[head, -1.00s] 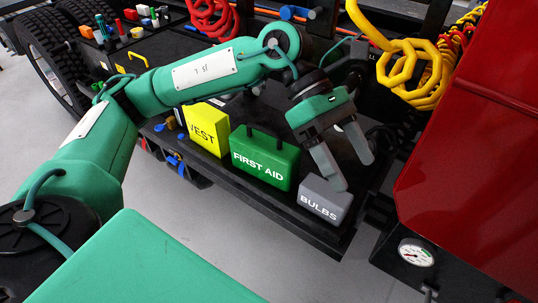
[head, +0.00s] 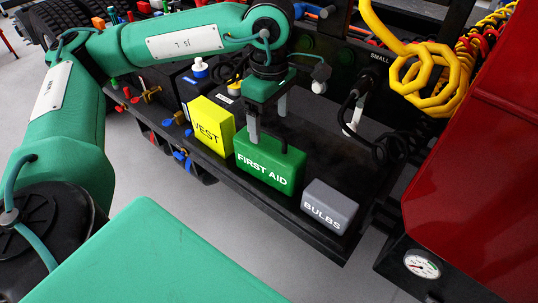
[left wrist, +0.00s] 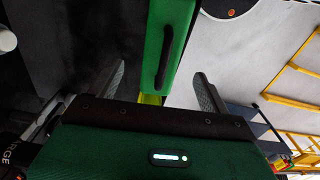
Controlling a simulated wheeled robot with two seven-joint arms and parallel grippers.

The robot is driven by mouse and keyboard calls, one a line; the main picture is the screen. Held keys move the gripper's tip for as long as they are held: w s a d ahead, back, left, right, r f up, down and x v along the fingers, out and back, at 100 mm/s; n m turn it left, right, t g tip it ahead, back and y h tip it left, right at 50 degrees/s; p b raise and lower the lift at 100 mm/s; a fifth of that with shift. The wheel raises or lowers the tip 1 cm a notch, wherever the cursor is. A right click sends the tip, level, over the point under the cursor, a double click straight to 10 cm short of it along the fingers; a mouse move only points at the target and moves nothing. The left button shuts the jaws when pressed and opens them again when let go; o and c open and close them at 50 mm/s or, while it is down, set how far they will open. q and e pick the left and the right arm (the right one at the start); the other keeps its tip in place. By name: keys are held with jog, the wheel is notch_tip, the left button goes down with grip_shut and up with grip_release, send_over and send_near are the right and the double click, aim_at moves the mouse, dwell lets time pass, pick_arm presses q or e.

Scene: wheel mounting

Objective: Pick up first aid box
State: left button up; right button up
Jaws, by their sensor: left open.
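The first aid box (head: 268,168) is green with white lettering and a black handle on top. It stands on the black shelf between a yellow vest box and a grey bulbs box. My left gripper (head: 268,128) is open above it, pointing down, one finger at the near side of the box top and one farther back. In the left wrist view the green box (left wrist: 168,45) with its dark handle (left wrist: 175,50) lies between and beyond the two spread fingers (left wrist: 158,88). I cannot tell whether a finger touches the box. My right gripper is not in view.
The yellow vest box (head: 211,126) stands close on the left and the grey bulbs box (head: 329,207) on the right. The black shelf (head: 322,160) is bare behind the bulbs box. A coiled yellow hose (head: 430,75) and a red panel (head: 470,170) are at the right.

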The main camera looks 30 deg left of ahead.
aim_at(269, 144)
pick_arm(q)
jog(key=shift+f, duration=0.8)
jog(key=shift+s+f+p, duration=0.1)
jog(key=shift+f+p, duration=0.35)
jog(key=shift+p, duration=0.2)
notch_tip(269, 144, down, 4)
jog(key=shift+s+f+p, duration=0.1)
jog(key=shift+s+p, duration=0.05)
jog(key=shift+p, duration=0.9)
jog(key=shift+f, duration=0.2)
jog(key=c, duration=1.7)
grip_shut()
jog(key=shift+r, duration=0.15)
